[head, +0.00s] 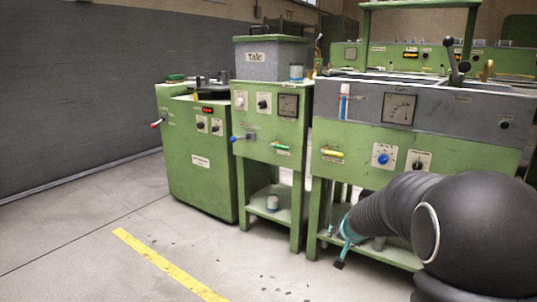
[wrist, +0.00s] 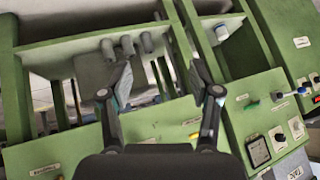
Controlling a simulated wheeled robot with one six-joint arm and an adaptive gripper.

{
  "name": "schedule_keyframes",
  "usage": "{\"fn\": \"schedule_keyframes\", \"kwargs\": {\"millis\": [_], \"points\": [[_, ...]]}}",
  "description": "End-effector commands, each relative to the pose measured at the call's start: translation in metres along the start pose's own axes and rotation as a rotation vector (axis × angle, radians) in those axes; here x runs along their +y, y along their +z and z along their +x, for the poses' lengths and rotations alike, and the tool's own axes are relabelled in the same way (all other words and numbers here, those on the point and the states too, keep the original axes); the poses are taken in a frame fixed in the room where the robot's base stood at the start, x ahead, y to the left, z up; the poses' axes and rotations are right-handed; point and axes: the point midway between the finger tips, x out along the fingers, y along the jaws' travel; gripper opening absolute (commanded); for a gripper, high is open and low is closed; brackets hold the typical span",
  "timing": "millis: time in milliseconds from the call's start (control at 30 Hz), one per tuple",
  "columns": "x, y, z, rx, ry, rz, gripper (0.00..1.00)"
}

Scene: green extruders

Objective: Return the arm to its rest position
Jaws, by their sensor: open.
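My gripper (wrist: 161,76) is open and empty in the wrist view, with its two dark fingers spread apart. Behind the gap between them are the green frame (wrist: 90,45) and lower part of a machine. In the head view my black arm reaches in from the lower right. My gripper (head: 342,246) is at its far end, low in front of the large green extruder (head: 350,145), near that machine's legs and lower shelf. I cannot tell from the head view whether it touches the machine. Nothing is held.
A green cabinet (head: 195,165) stands at left and a narrower green machine with a grey hopper (head: 270,62) in the middle. Open floor with a yellow line (head: 165,264) lies at front left. Grey cylinders (wrist: 126,45) show beyond the fingers.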

Motion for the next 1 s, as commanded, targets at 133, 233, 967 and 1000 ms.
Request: {"fn": "schedule_keyframes", "kwargs": {"millis": [133, 233, 967, 1000], "points": [[-0.003, 0.05, -0.07, -0.17, 0.007, -0.104, 0.63], [0.0, 0.08, -0.114, -0.26, 0.018, -0.164, 0.63], [0.029, 0.18, -0.351, -0.32, 0.06, -0.433, 0.63], [0.028, 0.178, -0.358, -0.3, 0.053, -0.436, 0.63]]}}
